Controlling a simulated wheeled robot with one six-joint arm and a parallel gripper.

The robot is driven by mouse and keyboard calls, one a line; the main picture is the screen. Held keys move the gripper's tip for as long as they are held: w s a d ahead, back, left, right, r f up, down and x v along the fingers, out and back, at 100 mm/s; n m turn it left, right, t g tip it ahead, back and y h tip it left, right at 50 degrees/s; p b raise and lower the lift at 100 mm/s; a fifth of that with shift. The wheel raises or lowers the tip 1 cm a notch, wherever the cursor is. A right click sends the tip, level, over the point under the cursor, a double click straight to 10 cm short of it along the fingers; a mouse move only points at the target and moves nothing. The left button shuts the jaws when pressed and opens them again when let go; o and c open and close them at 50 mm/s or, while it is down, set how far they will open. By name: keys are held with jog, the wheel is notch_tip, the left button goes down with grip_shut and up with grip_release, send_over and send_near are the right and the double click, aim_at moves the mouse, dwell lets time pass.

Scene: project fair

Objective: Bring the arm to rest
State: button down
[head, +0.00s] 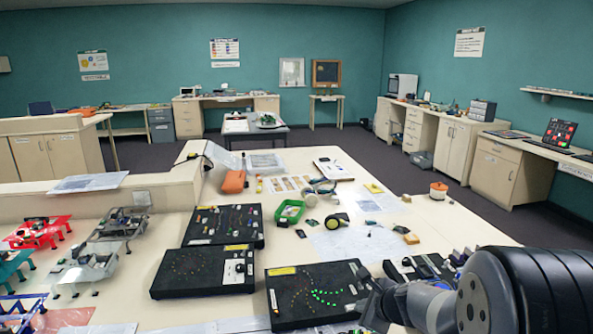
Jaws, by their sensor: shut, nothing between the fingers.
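My arm (485,290) comes in at the lower right of the head view, with a black ribbed part and grey joints. It reaches left over the front right part of the table. My gripper (373,309) is the dark end of the arm, low beside the right edge of a black board with green lights (310,295). It is shut and holds nothing. The fingertips are small and hard to make out against the dark boards. I cannot tell whether the gripper touches the board.
Several small model vehicles (38,231) stand at the left. Dark floor is open beyond the table.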

jog(key=shift+f+b, duration=3.3)
jog(key=shift+f, duration=0.35)
jog(key=shift+r, duration=0.25)
